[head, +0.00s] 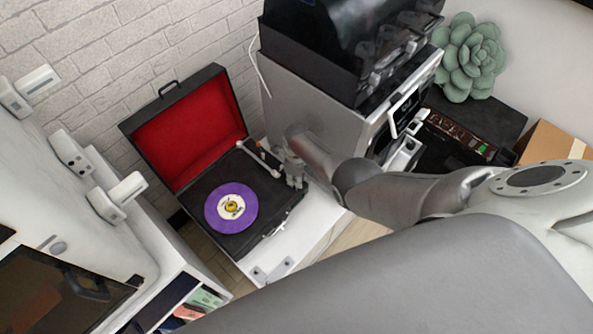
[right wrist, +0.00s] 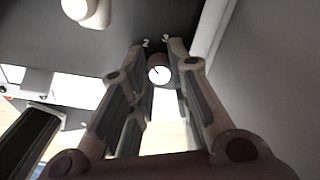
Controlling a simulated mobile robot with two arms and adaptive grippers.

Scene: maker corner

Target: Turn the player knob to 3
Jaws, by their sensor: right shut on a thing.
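The record player (head: 158,142) stands open at the centre left of the head view, with a red-lined lid and a purple record (head: 217,223) on its deck. My right gripper (head: 293,178) is at the deck's right edge. In the right wrist view, the player knob (right wrist: 160,70) is a small round cap with a pale face and a dark pointer line. The fingertips of my right gripper (right wrist: 161,62) are shut on its two sides. The digits 2 and 3 show just above the knob; other markings are hidden by the fingers. My left gripper is not in view.
The tonearm (head: 258,158) lies close to my right gripper. A large grey and black machine (head: 310,85) stands behind and right of the player. A white cabinet-like unit (head: 65,215) with protruding handles is at the left. A green succulent (head: 469,58) is at the back right.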

